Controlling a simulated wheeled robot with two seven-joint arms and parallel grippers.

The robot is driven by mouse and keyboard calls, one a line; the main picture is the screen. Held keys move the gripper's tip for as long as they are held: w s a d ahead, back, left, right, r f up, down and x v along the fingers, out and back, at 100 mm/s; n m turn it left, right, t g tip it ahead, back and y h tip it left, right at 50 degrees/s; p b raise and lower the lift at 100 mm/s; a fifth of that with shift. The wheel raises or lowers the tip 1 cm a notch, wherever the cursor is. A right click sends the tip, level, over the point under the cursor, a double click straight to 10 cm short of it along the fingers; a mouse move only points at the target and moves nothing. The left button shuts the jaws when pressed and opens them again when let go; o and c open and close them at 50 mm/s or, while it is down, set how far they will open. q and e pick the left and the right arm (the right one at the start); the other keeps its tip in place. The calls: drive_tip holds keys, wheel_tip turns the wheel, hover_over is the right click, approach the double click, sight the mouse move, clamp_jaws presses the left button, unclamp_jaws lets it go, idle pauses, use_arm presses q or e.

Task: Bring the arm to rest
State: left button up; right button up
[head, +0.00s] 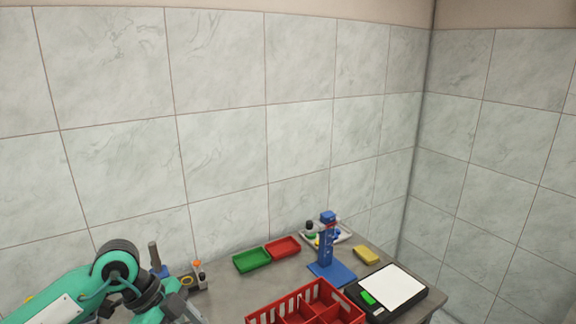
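My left arm, teal and black, comes in at the lower left of the head view. Its grey end, where my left gripper (186,309) is, reaches the bottom edge, and the fingertips cannot be made out. My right arm and gripper are out of view. The blue cap feeder (327,245) stands upright on its blue base towards the back right of the grey table (222,291).
A red divided crate (262,314) is at the front edge of the view. A green tray (252,260) and a red tray (283,247) lie near the wall. A black scale (419,291), yellow sponge (366,254) and a pale tray (344,236) with small items are at right.

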use_arm(q)
drive_tip(key=s+d+r+m+h, duration=0.2)
drive_tip(key=d+h, duration=0.2)
drive_tip(key=d, duration=0.2)
drive_tip(key=s+d+r+m+h, duration=0.1)
drive_tip(key=s+d+r+h, duration=0.15)
drive_tip(key=d+h, duration=0.3)
wheel_tip(320, 180, up, 8)
drive_tip(key=w+d+n+t+h, duration=0.1)
drive_tip(key=w+n+t+h, duration=0.1)
drive_tip(key=n+t+h, duration=0.35)
drive_tip(key=w+a+f+n+t+y, duration=0.3)
drive_tip(key=w+a+n+t+y, duration=0.35)
drive_tip(key=n+t+y, duration=0.75)
drive_tip(key=s+a+f+n+g+y, duration=0.2)
drive_tip(key=a+f+y, duration=0.25)
drive_tip(key=f, duration=0.35)
drive_tip(key=s+a+f+n+g+y, duration=0.2)
drive_tip(key=a+f+y, duration=0.1)
drive_tip(key=a+f, duration=0.3)
drive_tip(key=s+f+m+g, duration=0.3)
drive_tip(key=s+f+g, duration=0.9)
drive_tip(key=s+f, duration=0.75)
wheel_tip(320, 180, down, 27)
drive_tip(key=s, duration=0.1)
drive_tip(key=s+a+f+g, duration=0.2)
drive_tip(key=s+a+f, duration=0.1)
drive_tip(key=s+f, duration=1.7)
drive_tip(key=shift+f, duration=0.7)
